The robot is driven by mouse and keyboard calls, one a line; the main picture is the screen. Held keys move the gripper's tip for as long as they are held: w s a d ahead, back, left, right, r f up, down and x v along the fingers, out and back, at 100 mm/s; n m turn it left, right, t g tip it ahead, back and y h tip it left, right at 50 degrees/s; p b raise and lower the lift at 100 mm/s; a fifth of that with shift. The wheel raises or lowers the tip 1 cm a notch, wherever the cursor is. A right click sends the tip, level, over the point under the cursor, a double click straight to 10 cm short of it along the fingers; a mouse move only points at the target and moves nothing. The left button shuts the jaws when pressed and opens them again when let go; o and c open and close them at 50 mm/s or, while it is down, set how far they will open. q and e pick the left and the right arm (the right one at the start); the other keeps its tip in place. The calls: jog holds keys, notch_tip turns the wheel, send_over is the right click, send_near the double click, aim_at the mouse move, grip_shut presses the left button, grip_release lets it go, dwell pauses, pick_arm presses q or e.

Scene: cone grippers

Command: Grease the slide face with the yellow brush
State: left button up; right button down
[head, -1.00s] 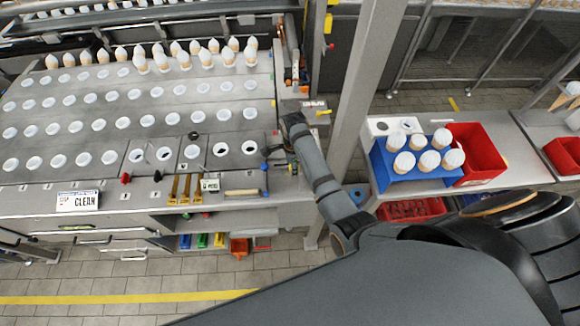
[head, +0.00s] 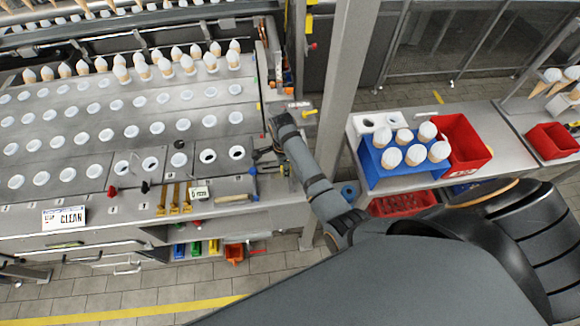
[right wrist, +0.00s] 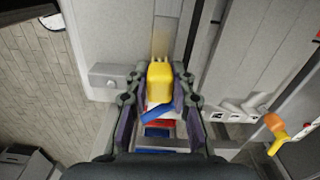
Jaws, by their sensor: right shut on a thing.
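My right gripper (right wrist: 158,92) is shut on the yellow brush (right wrist: 158,80), whose yellow block shows between the two fingers in the right wrist view. A tan strip (right wrist: 162,40) lies just beyond the yellow block, in line with it; I cannot tell whether it is bristles or grease. A pale grey face (right wrist: 110,40) lies beyond the fingers; I cannot tell whether it is the slide face or whether the brush touches it. In the head view the right gripper (head: 266,157) is small and dark at the bench's right end, and the brush cannot be made out. My left gripper is out of view.
The holed bench top (head: 105,113) carries rows of white-topped cones. A CLEAN sign (head: 65,219) and several yellow tools (head: 174,199) are at its front. A grey post (head: 338,90) stands right of my arm. A blue rack (head: 372,165) and red bin (head: 466,140) are farther right.

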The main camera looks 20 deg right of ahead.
jog(key=shift+a, duration=1.25)
jog(key=shift+w+a, duration=0.25)
jog(key=shift+a, duration=0.35)
jog(key=shift+w+a, duration=0.25)
jog(key=shift+a, duration=0.35)
jog(key=shift+r, duration=0.1)
notch_tip(320, 180, up, 6)
jog(key=shift+a, duration=0.15)
